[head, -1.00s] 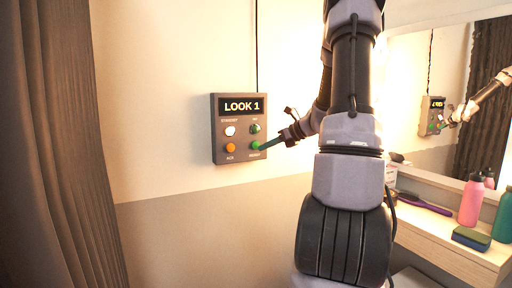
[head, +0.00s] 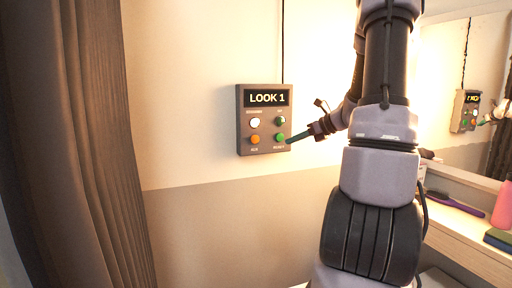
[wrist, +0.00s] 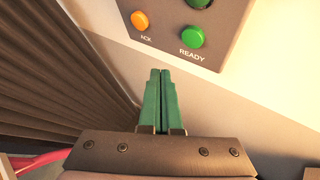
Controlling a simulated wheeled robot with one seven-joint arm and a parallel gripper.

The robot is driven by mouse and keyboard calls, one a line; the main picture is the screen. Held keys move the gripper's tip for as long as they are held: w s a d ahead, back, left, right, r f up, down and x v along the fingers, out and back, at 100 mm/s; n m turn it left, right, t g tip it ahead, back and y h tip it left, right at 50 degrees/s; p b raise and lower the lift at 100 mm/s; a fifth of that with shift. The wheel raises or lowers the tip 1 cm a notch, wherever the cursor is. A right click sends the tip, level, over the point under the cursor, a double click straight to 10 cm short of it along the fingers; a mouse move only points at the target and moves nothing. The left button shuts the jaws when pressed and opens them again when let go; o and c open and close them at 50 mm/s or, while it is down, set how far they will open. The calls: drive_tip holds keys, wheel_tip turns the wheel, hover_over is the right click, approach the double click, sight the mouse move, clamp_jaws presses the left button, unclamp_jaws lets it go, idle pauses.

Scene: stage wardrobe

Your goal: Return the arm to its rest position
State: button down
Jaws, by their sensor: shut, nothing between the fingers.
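My gripper (head: 291,139) is shut and empty, its green fingers pressed together. In the head view its tips are at the lower right corner of the wall control box (head: 243,118). In the wrist view my gripper (wrist: 160,74) points up toward the box's lower edge, with the tips below the green READY button (wrist: 191,37) and a gap between them in the picture. The orange ACK button (wrist: 140,20) is to the left of it. My arm is bent and reaches left to the wall. The box's display (head: 267,98) reads LOOK 1.
A dark curtain (head: 75,150) hangs at the left. At the right is a wooden counter (head: 455,235) with a purple brush (head: 457,204), a pink bottle (head: 502,208) and a sponge (head: 498,240). A mirror (head: 440,90) stands above it. The wall below the box is bare.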

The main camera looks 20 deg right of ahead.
drive_tip(key=s+a+r+n+g, duration=0.35)
drive_tip(key=s+a+n, duration=0.3)
drive_tip(key=a, duration=0.25)
drive_tip(key=s+a+r+n+h, duration=0.3)
drive_tip(key=s+n, duration=0.6)
drive_tip(key=n, duration=0.1)
drive_tip(key=s+a+r+n+t+h, duration=0.1)
drive_tip(key=s+a+r+n+h, duration=0.2)
drive_tip(key=s+n, duration=0.6)
drive_tip(key=shift+s+a+r+n, duration=0.2)
drive_tip(key=shift+a+r+n, duration=0.45)
drive_tip(key=shift+r, duration=0.15)
